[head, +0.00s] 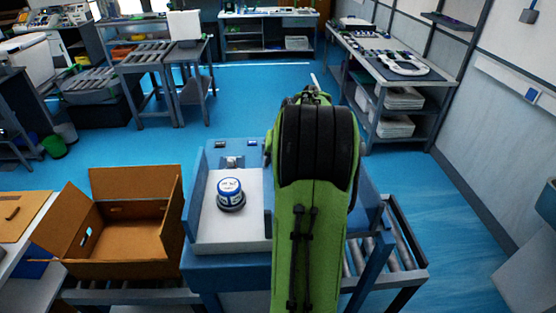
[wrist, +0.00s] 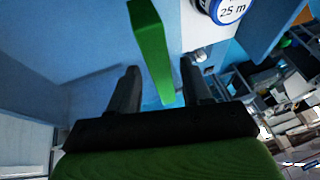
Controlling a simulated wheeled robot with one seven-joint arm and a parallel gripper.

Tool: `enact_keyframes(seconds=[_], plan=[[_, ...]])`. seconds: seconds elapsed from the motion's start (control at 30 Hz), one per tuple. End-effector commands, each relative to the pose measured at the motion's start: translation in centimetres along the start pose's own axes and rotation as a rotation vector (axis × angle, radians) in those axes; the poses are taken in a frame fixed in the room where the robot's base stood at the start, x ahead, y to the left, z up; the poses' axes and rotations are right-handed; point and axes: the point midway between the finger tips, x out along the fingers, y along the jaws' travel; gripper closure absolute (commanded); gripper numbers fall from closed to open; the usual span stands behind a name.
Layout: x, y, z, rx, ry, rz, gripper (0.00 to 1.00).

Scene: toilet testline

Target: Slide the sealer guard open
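The blue sealer (head: 215,272) stands in front of me in the head view, with a white bed on its left side. My arm covers the sealer's right part, and I cannot make out the guard there. In the wrist view a green bar (wrist: 150,40), which looks like a handle, runs between the two black fingers of my gripper (wrist: 160,68). The fingers are apart, with gaps to the bar on both sides. A broad blue panel (wrist: 60,40) fills the left of that view; I cannot tell whether it is the guard. My gripper is hidden in the head view.
A round blue-and-white container (head: 230,190) stands on the white bed; its label shows in the wrist view (wrist: 230,10). An open cardboard box (head: 120,262) sits to the left. A roller conveyor (head: 400,250) is on the right. Blue floor is clear behind.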

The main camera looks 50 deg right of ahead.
Motion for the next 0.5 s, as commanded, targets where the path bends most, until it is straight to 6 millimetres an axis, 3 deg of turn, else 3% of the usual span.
enact_keyframes(seconds=[0.27,0.37,0.5], plan=[[-0.7,0.0,0.0,0.000,0.002,0.000,0.52],[-2.7,0.0,-0.1,0.000,0.006,0.001,0.52],[-6.8,0.0,-0.2,0.000,0.007,0.001,0.52]])
